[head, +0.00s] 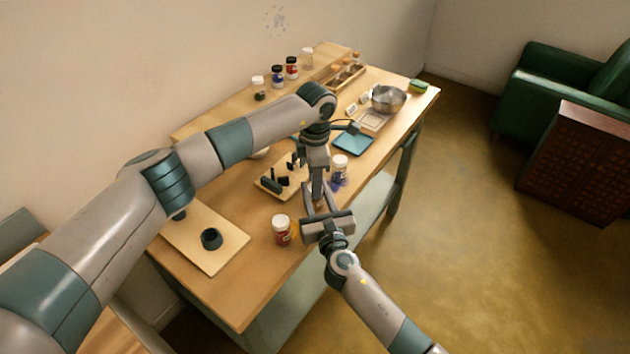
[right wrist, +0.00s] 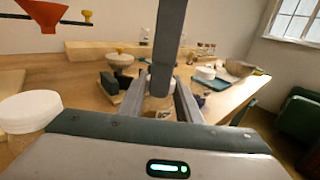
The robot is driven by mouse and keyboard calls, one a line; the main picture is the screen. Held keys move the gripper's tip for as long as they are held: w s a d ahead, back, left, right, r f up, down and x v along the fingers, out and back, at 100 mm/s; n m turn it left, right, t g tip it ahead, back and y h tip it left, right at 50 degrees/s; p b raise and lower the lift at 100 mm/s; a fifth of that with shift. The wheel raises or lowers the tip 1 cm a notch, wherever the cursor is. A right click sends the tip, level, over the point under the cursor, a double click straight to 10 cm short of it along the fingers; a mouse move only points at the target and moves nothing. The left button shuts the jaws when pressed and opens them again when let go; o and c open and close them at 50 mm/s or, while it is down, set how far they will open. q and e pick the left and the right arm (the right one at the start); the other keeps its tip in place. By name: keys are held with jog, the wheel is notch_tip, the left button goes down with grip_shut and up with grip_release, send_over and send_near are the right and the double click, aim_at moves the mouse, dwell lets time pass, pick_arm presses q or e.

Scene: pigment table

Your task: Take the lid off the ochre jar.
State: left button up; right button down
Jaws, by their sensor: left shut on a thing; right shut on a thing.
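My left gripper (head: 317,182) reaches down from above at the table's front edge. It is shut at the top of the ochre jar, on what seems to be its lid, which is almost wholly hidden. My right gripper (head: 315,194) comes up from the lower right and is shut around the jar's body. In the head view the grippers hide the jar. In the right wrist view a glass jar (right wrist: 158,103) stands between my right fingers, with my left gripper directly over it. I cannot tell whether lid and jar are apart.
A red jar (head: 281,231) with a white lid stands left of the grippers; a violet jar (head: 340,169) stands close behind right. A wooden board (head: 228,255) holds a black round piece (head: 211,239). A blue-green tray (head: 352,144) and metal bowl (head: 388,99) lie farther back.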

pick_arm(q)
jog(key=shift+n, duration=1.7)
jog(key=o, duration=1.2)
jog(key=shift+r, duration=0.15)
jog(key=shift+r, duration=2.15)
pick_arm(e)
jog(key=shift+f, duration=0.1)
pick_arm(q)
jog(key=shift+c, duration=0.5)
jog(key=shift+r+m, duration=1.7)
jog(key=shift+r, duration=0.05)
